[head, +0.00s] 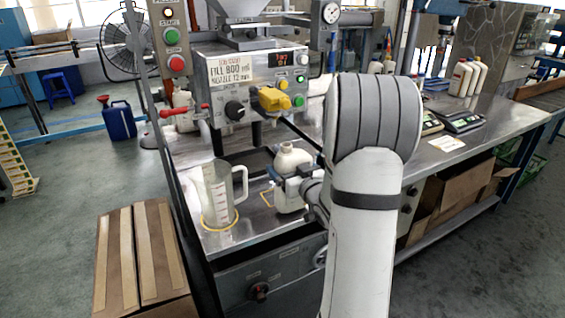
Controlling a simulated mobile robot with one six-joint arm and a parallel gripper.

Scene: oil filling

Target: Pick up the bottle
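A white bottle (291,160) with a short neck stands upright on the metal bench below the filling machine's yellow nozzle (272,99). My gripper (286,179) reaches in from the right at the bottle's mid height. A grey and dark part of it covers the middle of the bottle. The fingertips are too small and partly hidden, so I cannot tell whether they are shut on the bottle or just around it. A clear measuring jug (217,194) with a handle stands left of the bottle, on a yellow ring mark.
The filling machine panel (252,75) rises behind the bottle, with a red lever (184,111) at left. A cardboard box (140,258) stands at the lower left. Scales (460,121) and several white bottles (466,77) stand on the bench at right.

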